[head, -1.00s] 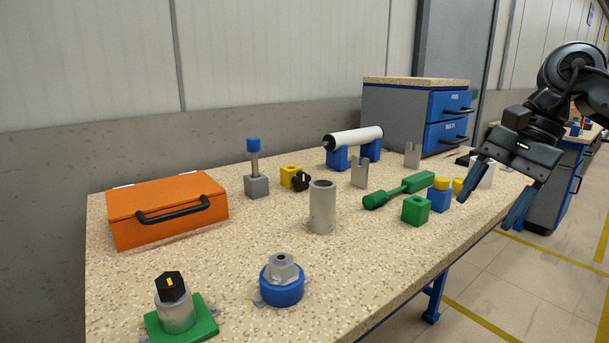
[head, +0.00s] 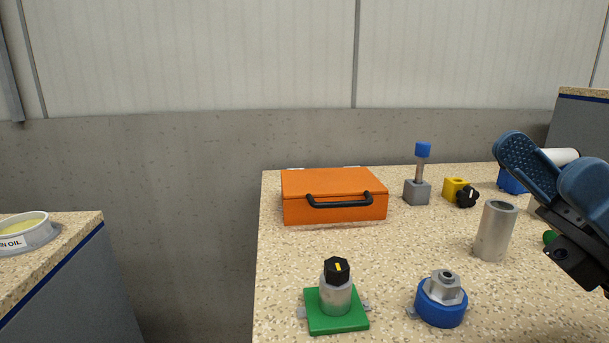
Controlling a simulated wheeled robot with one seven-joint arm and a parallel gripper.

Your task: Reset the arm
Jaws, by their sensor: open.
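My gripper (head: 555,172) is at the right edge of the head view, with its two blue-padded fingers spread apart. It is open and empty, close to the camera and in front of the right part of the workbench. The rest of my arm is mostly outside the picture. The fingers cover part of a white roller (head: 562,156) on its blue stand (head: 512,182).
The speckled workbench (head: 400,262) holds an orange case (head: 335,196), a grey cylinder (head: 495,230), a blue-based fitting (head: 441,299), a green-based knob (head: 338,310), a blue-topped lever (head: 420,172) and a yellow block (head: 456,188). A bowl (head: 26,234) stands on another table. A gap separates the tables.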

